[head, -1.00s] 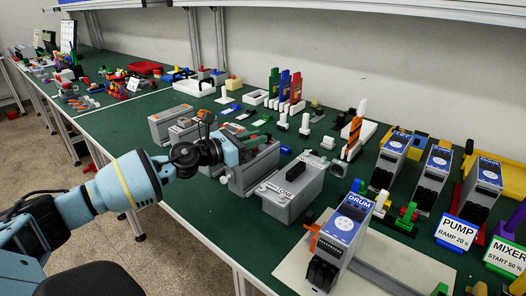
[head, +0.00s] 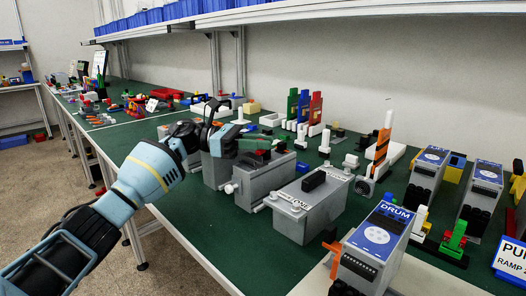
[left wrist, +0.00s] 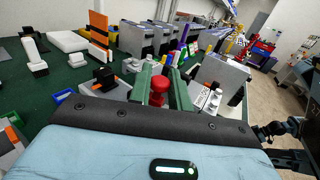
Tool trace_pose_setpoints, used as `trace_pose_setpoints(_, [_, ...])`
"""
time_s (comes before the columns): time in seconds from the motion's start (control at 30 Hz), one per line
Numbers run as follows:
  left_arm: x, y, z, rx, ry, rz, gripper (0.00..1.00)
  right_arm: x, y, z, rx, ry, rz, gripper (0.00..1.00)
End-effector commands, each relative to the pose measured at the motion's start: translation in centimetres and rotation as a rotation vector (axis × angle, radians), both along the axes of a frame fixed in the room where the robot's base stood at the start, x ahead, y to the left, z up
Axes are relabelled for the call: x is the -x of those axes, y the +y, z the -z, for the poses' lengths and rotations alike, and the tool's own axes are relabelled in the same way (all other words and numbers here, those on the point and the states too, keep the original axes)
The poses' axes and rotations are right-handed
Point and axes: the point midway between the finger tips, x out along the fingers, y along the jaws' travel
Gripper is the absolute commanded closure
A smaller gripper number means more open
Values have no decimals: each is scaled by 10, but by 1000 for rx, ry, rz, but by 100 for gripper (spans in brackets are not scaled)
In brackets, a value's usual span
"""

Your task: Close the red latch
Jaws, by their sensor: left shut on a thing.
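The red latch (left wrist: 158,86) shows in the left wrist view as a rounded red knob between the two green fingers of my left gripper (left wrist: 160,92). The gripper is shut on it. In the head view my left gripper (head: 250,146) is over the top of a grey box (head: 264,181) in the row of grey boxes. How far the latch is turned or pressed cannot be told. My right gripper is in neither view.
A second grey box (head: 309,204) with a black handle stands close to the right. A blue-topped DRUM unit (head: 380,237) is nearer the front. An orange-striped post (head: 381,145) and several coloured blocks stand behind. The table's front edge runs beneath my left arm.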

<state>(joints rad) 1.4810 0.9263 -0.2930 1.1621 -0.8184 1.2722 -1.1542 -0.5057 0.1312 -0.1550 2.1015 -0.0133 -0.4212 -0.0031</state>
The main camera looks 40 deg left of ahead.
Motion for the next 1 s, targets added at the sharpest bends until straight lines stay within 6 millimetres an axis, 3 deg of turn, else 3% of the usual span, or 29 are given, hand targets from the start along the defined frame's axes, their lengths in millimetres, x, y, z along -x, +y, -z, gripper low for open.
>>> trace_pose_setpoints(0.63, [0, 4, -2, 1, -4, 178, 100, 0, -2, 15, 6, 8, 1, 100])
trace_pose_setpoints(0.67, [0, 4, -2, 1, -4, 177, 79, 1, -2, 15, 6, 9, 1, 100])
trace_pose_setpoints(0.8, [0, 4, -1, 1, -3, 177, 62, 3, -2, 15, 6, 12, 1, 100])
trace_pose_setpoints(1.0, [0, 4, -1, 1, -1, 177, 62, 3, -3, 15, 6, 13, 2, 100])
